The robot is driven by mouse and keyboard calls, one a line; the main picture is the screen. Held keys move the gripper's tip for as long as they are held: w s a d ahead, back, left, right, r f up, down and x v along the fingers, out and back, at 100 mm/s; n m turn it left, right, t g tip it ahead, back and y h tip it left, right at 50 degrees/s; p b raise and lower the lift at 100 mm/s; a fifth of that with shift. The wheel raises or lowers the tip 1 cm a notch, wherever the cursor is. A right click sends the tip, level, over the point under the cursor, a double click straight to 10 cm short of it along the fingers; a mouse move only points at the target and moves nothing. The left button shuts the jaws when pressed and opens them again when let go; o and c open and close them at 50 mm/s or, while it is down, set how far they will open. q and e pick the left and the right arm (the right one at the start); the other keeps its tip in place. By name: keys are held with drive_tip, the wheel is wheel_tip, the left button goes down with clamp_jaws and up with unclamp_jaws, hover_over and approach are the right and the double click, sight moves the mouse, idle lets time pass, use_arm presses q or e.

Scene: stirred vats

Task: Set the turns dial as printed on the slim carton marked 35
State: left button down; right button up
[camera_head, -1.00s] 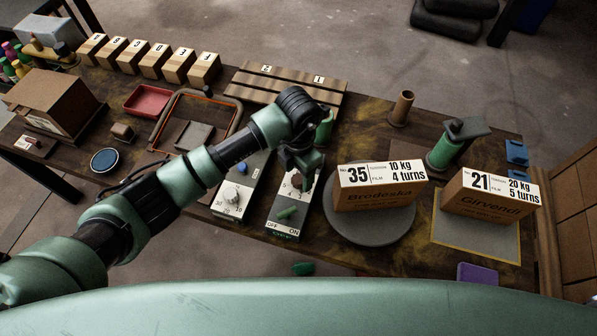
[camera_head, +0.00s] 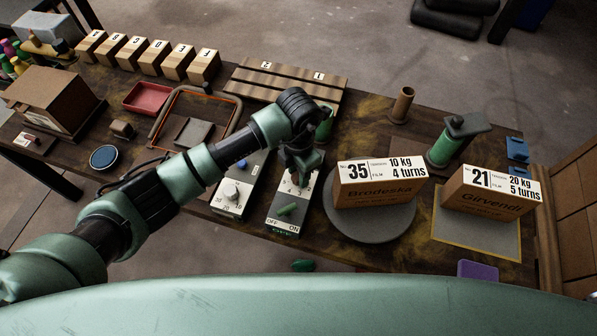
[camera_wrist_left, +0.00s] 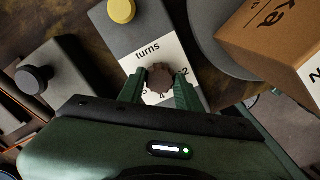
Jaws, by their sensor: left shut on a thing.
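The slim carton marked 35 (camera_head: 380,187) stands on a round grey plate; its top label reads 10 kg and 4 turns. The turns dial is a small brown knob (camera_wrist_left: 159,82) on a white panel printed "turns" (camera_wrist_left: 150,58). Digits around it are partly hidden; a 2 and a 4 show in the wrist view. My left gripper (camera_wrist_left: 160,88) is shut on the knob, one green finger on either side. In the head view my left gripper (camera_head: 300,182) covers the knob. The pointer's setting cannot be read. My right gripper is not in view.
A carton marked 21 (camera_head: 490,196) stands to the right on a grey mat. Left of the turns panel is another dial panel (camera_head: 233,196). A green ON/OFF switch (camera_head: 287,209) sits just in front of the gripper. A green-bodied device (camera_head: 452,142) stands behind the cartons.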

use_arm(q)
drive_tip(key=shift+w+f+m+b, duration=0.1)
drive_tip(key=shift+f+m+b, duration=0.1)
drive_tip(key=shift+m+b, duration=0.45)
drive_tip(key=m+b, duration=0.5)
drive_tip(key=b, duration=0.2)
drive_tip(key=shift+r+m+b, duration=0.2)
drive_tip(key=shift+m+b, duration=0.7)
drive_tip(key=shift+m, duration=0.05)
drive_tip(key=shift+r, duration=0.1)
drive_tip(key=c, duration=1)
unclamp_jaws()
drive_tip(key=shift+o, duration=0.2)
wheel_tip(320, 180, up, 8)
drive_tip(key=shift+f+b, duration=0.1)
drive_tip(key=shift+b, duration=0.45)
drive_tip(key=shift+f, duration=0.1)
